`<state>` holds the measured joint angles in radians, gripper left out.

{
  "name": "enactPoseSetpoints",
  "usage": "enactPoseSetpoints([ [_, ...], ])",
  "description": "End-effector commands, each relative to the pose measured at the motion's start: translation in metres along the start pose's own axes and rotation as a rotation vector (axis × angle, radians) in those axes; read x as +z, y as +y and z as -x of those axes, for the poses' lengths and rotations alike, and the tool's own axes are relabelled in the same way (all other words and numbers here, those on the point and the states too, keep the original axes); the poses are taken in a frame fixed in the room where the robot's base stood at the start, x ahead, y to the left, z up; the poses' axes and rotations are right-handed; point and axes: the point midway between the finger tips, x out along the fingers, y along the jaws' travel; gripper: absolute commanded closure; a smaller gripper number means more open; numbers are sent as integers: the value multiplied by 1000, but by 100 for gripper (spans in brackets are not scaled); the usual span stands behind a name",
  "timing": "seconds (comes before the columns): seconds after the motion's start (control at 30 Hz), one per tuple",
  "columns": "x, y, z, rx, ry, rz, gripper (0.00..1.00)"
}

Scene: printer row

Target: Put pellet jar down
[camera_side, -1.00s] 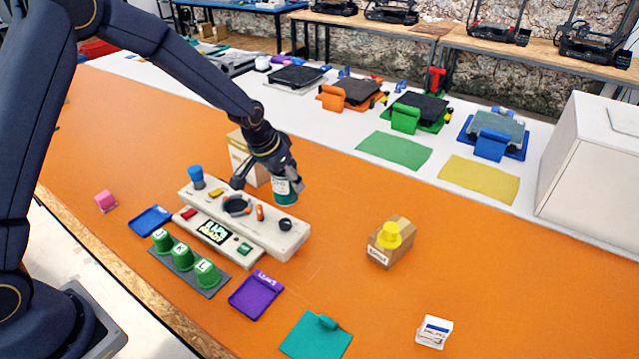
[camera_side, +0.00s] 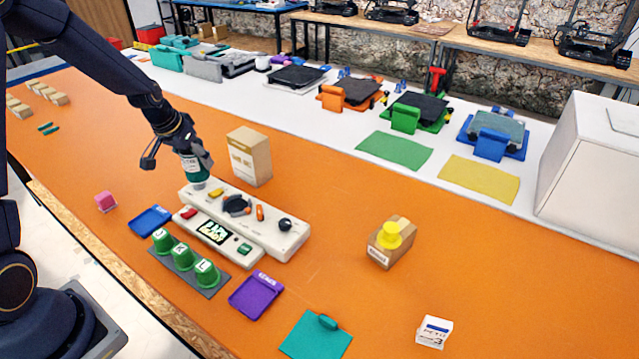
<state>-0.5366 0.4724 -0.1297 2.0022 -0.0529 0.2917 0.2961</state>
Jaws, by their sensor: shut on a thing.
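The pellet jar (camera_side: 193,169) is dark green with a pale label and looks upright. My gripper (camera_side: 184,147) is shut on it near its top. In the picture the jar overlaps the far left end of a long cream control panel (camera_side: 262,232). I cannot tell whether its base touches the panel or hangs above or behind it. The blue cup-shaped piece at that end of the panel is hidden behind the jar.
A tan box (camera_side: 250,157) stands just right of the jar. Orange table is clear right of the panel, around the small cardboard box (camera_side: 390,250).

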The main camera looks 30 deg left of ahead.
Motion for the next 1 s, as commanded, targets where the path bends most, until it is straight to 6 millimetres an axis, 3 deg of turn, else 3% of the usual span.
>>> enactPoseSetpoints([
  [0.03, 7, -33, 3, -24, 0, 67, 80],
  [0.1, 19, -70, 7, -50, 1, 144, 80],
  [0.2, 38, -115, 14, -87, 2, 248, 80],
  [0.3, 55, -148, 21, -115, 3, 329, 80],
  [0.43, 70, -173, 27, -140, 4, 391, 80],
  [0.57, 72, -186, 24, -149, 4, 414, 80],
  [0.9, 18, -225, -41, -150, 4, 413, 80],
  [1.0, 13, -233, -67, -148, 0, 415, 80],
])
